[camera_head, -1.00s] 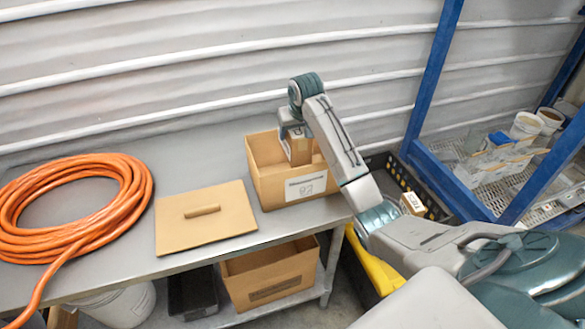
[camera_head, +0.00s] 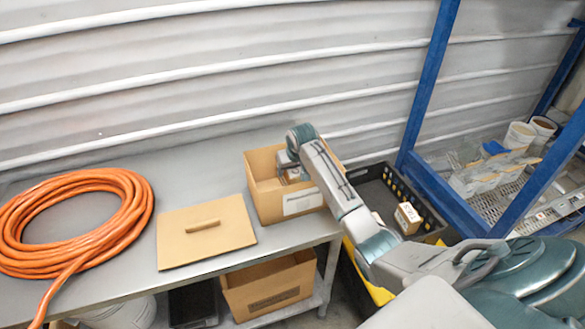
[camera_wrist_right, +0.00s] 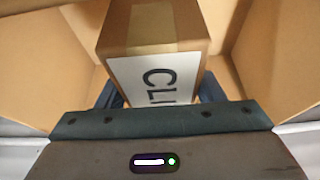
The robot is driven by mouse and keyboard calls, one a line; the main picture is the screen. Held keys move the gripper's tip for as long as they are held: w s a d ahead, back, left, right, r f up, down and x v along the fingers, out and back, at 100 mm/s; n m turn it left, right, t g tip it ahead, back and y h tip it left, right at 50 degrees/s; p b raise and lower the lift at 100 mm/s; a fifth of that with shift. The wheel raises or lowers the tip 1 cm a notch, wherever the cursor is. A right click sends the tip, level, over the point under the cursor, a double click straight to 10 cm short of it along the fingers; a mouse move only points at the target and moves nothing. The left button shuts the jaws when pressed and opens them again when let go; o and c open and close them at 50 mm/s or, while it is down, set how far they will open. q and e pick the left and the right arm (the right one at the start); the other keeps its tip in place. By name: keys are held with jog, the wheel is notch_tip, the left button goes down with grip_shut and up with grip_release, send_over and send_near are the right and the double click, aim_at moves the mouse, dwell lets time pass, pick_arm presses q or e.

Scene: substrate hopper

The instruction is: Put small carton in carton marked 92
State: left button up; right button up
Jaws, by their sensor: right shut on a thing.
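An open brown carton (camera_head: 268,203) with a white label stands at the right end of the grey table; its number is too blurred to read now. My right gripper (camera_head: 287,168) is down inside this carton's opening and shut on a small carton, which is mostly hidden by the arm in the head view. In the right wrist view the small carton (camera_wrist_right: 152,38), with tape on top and a white label reading "CLI", sits between the fingers (camera_wrist_right: 160,93). The large carton's walls surround it. I cannot tell whether it touches the floor. My left gripper is not in view.
A flat brown lid (camera_head: 180,245) with a handle lies left of the carton. A coiled orange hose (camera_head: 135,215) is farther left. Another small carton (camera_head: 408,218) sits in a black crate (camera_head: 432,208) at right, beside a blue frame (camera_head: 428,80). Another open carton (camera_head: 262,301) is below the table.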

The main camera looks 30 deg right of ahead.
jog(key=shift+f, duration=0.45)
jog(key=o, duration=1.1)
jog(key=shift+r, duration=0.55)
jog(key=b+v, duration=0.4)
jog(key=v, duration=0.6)
jog(key=shift+s+r+b, duration=0.2)
jog(key=shift+r+b, duration=0.1)
jog(key=shift+b, duration=0.1)
jog(key=shift+s+a+r, duration=0.1)
jog(key=shift+s+r, duration=0.15)
jog(key=shift+r, duration=0.4)
